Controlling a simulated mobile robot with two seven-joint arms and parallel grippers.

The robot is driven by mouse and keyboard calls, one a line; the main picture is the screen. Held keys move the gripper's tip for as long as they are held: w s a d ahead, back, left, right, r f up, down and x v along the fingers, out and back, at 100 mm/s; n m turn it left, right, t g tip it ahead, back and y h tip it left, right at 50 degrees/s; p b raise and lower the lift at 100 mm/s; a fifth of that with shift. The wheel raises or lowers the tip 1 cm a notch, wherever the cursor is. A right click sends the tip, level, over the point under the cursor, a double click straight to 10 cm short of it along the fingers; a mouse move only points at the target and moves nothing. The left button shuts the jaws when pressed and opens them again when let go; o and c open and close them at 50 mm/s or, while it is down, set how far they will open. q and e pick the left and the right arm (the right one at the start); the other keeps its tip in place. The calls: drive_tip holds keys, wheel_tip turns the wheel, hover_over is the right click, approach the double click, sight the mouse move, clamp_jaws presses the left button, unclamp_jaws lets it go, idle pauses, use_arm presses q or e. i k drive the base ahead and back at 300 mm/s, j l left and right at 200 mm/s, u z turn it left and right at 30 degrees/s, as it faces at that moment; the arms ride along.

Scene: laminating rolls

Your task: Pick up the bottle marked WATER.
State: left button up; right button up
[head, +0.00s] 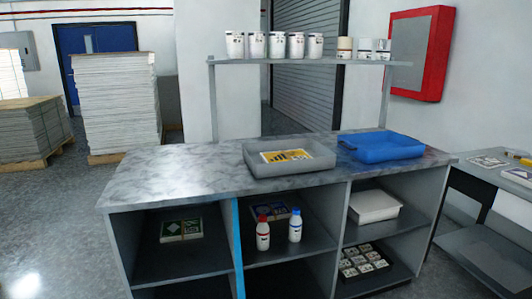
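Two small white bottles stand upright side by side at the front of the upper middle compartment under the counter. The left one is a bottle with a red cap (263,234) and a reddish label. The right one is a bottle with a blue cap (295,226). The print on their labels is too small to read, so I cannot tell which is marked WATER. Neither of my grippers is in the head view.
The grey counter (165,178) holds a grey tray (318,166) with a yellow item and a blue tray (400,150). A raised shelf (330,62) carries several white containers. A side table (470,185) stands right. The counter's left part is clear.

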sight(295, 231)
drive_tip(key=i+j+z, duration=0.15)
drive_tip(key=j, duration=0.25)
drive_tip(key=j+z, duration=0.15)
drive_tip(key=j, duration=0.25)
drive_tip(key=i+j+z, duration=0.15)
drive_tip(key=j, duration=0.3)
drive_tip(key=i+l+u, duration=0.1)
drive_tip(key=l+u, duration=0.15)
drive_tip(key=l, duration=0.55)
drive_tip(key=l+u, duration=0.25)
drive_tip(key=l, duration=0.55)
